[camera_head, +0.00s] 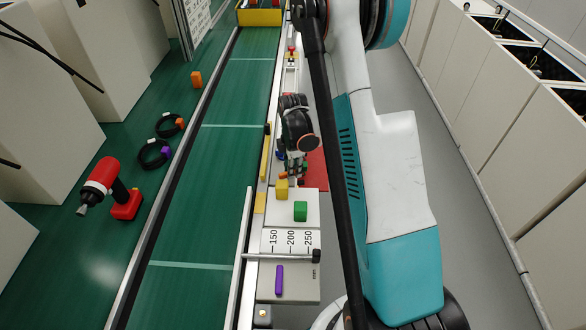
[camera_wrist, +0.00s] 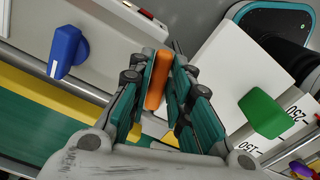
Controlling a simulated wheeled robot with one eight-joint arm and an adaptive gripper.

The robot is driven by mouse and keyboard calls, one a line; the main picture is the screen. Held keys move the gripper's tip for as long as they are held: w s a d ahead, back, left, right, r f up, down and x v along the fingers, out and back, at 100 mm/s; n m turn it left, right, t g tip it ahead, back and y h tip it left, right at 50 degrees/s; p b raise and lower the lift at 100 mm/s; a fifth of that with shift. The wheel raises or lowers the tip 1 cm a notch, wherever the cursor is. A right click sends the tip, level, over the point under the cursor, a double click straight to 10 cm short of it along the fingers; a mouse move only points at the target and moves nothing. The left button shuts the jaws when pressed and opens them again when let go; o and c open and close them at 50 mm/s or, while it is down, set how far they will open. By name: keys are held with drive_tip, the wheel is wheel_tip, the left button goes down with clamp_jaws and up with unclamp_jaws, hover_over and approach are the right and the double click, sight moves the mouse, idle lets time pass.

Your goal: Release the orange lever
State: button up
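The orange lever (camera_wrist: 157,82) stands upright between the two fingers of my gripper (camera_wrist: 160,70) in the wrist view. The fingers lie close along both its sides with little or no visible gap, so my gripper looks shut on it. In the head view, my gripper (camera_head: 291,170) is over the panel strip beside the green conveyor. Only a small bit of the orange lever (camera_head: 284,175) shows there, the rest hidden by my gripper.
A red drill (camera_head: 124,202) lies beyond the conveyor (camera_head: 222,180).

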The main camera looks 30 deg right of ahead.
clamp_jaws()
drive_tip(key=shift+s+a+m+b, duration=0.1)
drive_tip(key=shift+s+m+b, duration=0.15)
drive_tip(key=shift+m, duration=0.25)
drive_tip(key=shift+s+a+m+b, duration=0.1)
drive_tip(key=shift+m+b, duration=0.2)
drive_tip(key=shift+m, duration=0.2)
drive_tip(key=o, duration=0.7)
unclamp_jaws()
wheel_tip(320, 180, up, 12)
